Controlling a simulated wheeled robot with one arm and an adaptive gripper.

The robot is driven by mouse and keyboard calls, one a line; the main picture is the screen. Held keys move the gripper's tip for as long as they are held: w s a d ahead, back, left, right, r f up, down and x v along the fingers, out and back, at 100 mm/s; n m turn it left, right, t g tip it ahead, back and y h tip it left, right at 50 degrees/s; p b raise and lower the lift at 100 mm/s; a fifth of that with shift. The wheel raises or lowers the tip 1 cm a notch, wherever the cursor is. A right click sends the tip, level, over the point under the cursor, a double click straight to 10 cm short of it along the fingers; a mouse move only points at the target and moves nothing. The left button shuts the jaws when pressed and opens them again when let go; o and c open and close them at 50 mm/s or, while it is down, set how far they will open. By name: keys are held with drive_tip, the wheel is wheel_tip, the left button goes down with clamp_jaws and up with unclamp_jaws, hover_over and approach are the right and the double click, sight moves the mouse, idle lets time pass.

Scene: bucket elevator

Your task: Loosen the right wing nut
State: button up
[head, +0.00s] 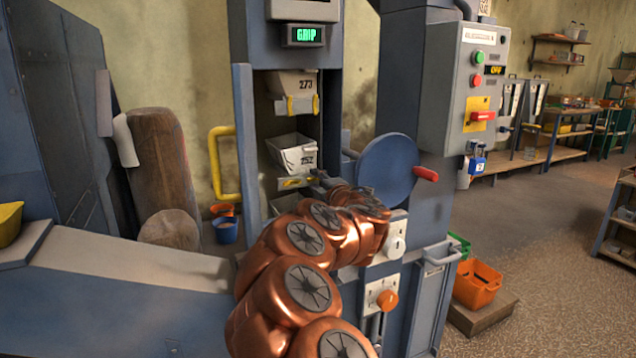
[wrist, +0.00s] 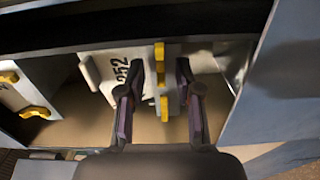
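Bucket 252 (head: 293,155) hangs in the elevator's open shaft, with yellow fittings at its lower edge (head: 291,183). In the wrist view bucket 252 (wrist: 110,66) is turned sideways. Two yellow wing nuts show there: an upper one (wrist: 160,62), which appears to be the right one, and a lower one (wrist: 164,107). My gripper (wrist: 159,66) is open, with its two fingers on either side of the upper nut. A gap shows between the nut and each finger; I cannot tell whether the depth matches. In the head view my arm mostly hides the gripper.
Bucket 273 (head: 292,84) hangs above. A green GRIP display (head: 304,35) is over the opening. The control panel (head: 480,75) reads OFF. A yellow rail (head: 222,165) is on the left.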

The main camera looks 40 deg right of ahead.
drive_tip(key=shift+s, duration=0.1)
drive_tip(key=v, duration=1.1)
drive_tip(key=shift+s+a, duration=0.2)
drive_tip(key=shift+s, duration=0.15)
drive_tip(key=shift+r, duration=0.1)
idle(0.4)
